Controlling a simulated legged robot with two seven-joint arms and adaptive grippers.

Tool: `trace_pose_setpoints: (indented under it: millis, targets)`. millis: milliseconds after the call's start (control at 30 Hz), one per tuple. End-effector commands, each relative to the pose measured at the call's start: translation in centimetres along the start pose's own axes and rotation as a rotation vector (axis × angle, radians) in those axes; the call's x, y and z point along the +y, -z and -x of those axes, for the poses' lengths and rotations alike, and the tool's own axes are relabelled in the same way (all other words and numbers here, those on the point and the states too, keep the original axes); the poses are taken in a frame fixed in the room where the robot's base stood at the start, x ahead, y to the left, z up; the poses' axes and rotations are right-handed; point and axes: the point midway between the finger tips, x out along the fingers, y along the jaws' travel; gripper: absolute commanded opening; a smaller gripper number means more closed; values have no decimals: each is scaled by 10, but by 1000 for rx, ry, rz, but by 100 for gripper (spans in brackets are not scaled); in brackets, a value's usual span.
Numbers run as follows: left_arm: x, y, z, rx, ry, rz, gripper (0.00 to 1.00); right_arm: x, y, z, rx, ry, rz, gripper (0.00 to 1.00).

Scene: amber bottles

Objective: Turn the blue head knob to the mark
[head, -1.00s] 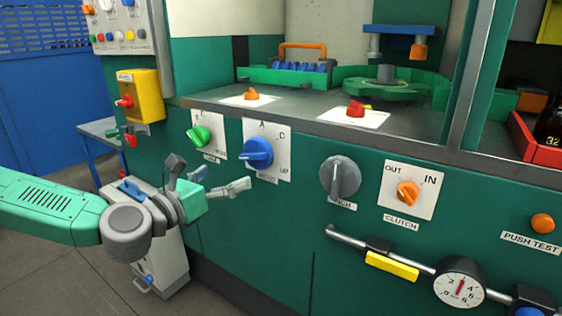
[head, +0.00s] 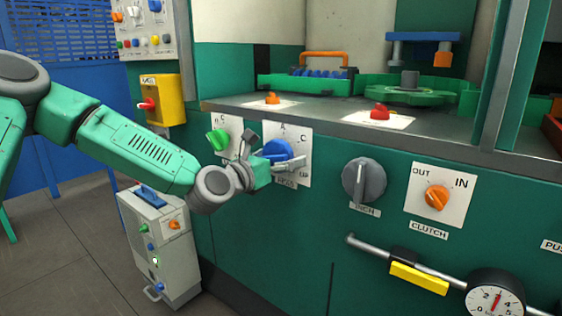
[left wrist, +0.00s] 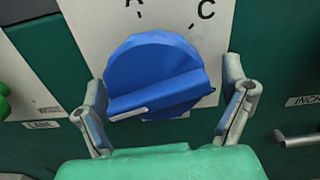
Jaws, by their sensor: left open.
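The blue head knob (head: 277,150) is on a white plate (head: 299,139) on the green machine front, with letters around it. In the left wrist view the blue knob (left wrist: 157,78) fills the middle; its grip bar slants, with a white pointer line at the lower left end. The letters A and C show above it. My left gripper (head: 285,161) is open at the knob, one finger on each side of it in the left wrist view (left wrist: 165,105). I cannot tell whether the fingers touch it. My right gripper is not in view.
A green knob (head: 217,139) is close on the left. A grey knob (head: 364,180) and an orange clutch knob (head: 437,197) are to the right. The machine's ledge (head: 330,119) juts out above. A grey box (head: 160,245) stands on the floor below my arm.

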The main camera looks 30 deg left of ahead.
Motion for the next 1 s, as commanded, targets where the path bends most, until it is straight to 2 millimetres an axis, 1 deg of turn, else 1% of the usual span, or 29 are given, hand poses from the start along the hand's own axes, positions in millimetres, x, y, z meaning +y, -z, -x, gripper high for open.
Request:
trace_pose_setpoints:
  millis: [267,367,400,433,767,1000]
  targets:
    - [-2,-1,-2,0,-2,-2,92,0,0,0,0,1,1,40]
    - [-3,-1,-2,0,-2,-4,61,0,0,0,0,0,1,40]
    - [-3,-1,-2,0,-2,-4,47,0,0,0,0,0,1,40]
    - [-3,-1,-2,0,-2,-4,46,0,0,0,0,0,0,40]
    - [-1,-2,-2,-3,-1,-23,45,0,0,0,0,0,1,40]
    - [0,-2,-2,-4,-4,-134,45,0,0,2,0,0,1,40]
